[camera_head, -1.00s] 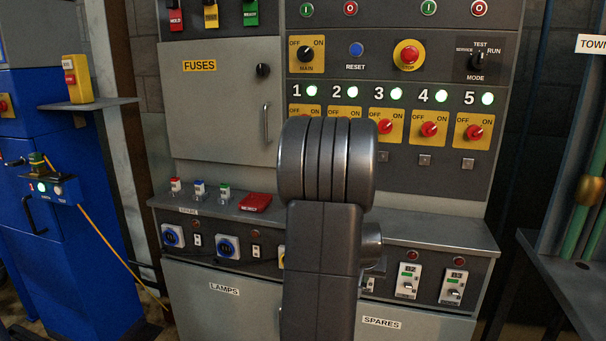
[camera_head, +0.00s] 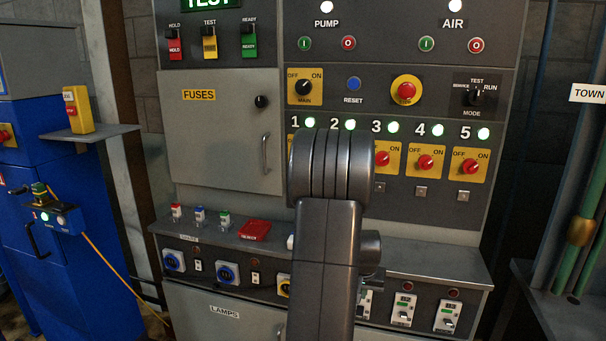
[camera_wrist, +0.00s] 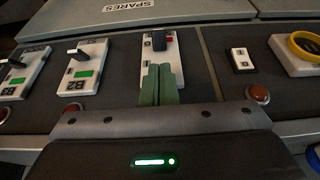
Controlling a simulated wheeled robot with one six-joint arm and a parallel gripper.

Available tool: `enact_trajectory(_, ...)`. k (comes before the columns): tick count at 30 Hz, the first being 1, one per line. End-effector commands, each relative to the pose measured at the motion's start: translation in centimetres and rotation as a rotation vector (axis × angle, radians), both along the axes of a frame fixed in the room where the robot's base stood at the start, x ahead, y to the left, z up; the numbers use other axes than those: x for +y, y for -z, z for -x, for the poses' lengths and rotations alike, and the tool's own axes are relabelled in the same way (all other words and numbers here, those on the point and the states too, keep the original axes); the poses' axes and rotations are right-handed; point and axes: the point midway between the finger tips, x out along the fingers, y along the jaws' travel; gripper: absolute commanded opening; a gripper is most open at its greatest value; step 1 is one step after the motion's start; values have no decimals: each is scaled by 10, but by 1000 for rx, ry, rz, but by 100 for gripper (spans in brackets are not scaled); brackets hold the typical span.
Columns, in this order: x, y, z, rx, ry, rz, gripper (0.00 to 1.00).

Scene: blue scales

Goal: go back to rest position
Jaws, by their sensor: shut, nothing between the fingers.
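My gripper shows in the wrist view (camera_wrist: 158,86), with its two green fingers pressed together and nothing between them. The fingertips are just in front of a white switch module (camera_wrist: 160,45) on the sloped lower panel; I cannot tell whether they touch it. In the head view my dark arm stands upright before the middle of the control panel (camera_head: 400,60) and hides my gripper and part of the lower switch row.
The grey desk ledge (camera_head: 430,258) carries a red block (camera_head: 254,231) and small switches. White breaker modules (camera_head: 404,309) sit below its right end. A blue cabinet (camera_head: 95,180) stands left, with a yellow box (camera_head: 78,110) on a shelf. Green pipes (camera_head: 590,215) stand at right.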

Motion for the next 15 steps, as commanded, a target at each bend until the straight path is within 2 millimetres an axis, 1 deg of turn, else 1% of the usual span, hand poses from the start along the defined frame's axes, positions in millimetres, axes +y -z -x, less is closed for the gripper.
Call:
enact_trajectory(1, 1, -10, 3, -3, 0, 1, 0)
enact_trajectory(6, 3, -33, 11, -3, -1, 1, 0)
enact_trajectory(10, 4, -43, 15, -2, -1, 1, 0)
enact_trajectory(15, 5, -48, 17, 0, -1, 0, 0)
